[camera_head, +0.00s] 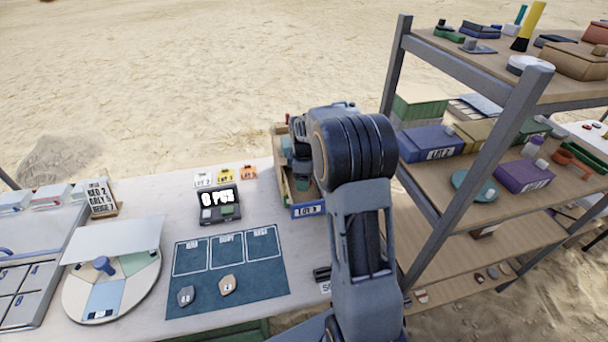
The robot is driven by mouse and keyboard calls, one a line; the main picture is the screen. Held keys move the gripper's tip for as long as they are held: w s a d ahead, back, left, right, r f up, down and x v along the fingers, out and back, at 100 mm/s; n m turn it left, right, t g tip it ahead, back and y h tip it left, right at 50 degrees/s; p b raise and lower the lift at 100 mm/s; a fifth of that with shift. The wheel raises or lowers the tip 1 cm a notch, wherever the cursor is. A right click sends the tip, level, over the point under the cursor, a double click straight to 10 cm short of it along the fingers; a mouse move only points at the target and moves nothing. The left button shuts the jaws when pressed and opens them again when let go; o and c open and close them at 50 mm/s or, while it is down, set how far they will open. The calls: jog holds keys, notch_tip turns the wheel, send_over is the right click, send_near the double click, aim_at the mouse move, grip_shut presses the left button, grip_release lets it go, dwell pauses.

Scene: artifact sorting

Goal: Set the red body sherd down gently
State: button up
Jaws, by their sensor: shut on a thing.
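My gripper (300,172) points down into the wooden crate (309,210) with a blue "LOT 3" front. My own arm covers part of it, and its fingertips are hard to make out. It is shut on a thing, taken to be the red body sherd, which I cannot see. I cannot tell whether that touches the crate floor. The dark teal mat (215,308) has three outlined boxes, all empty. A grey sherd (186,296) and a beige sherd (228,285) lie on its front part.
A counter (220,205) reading "0 PCS" stands behind the mat, with small lot cards (226,176) behind it. A round sectioned tray (140,288) and a count sign (100,199) are to the left. A loaded shelf rack (450,215) stands close on the right.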

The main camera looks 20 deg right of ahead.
aim_at(304, 193)
jog(key=shift+f+b, duration=1.25)
jog(key=shift+f, duration=1)
jog(key=o, duration=1)
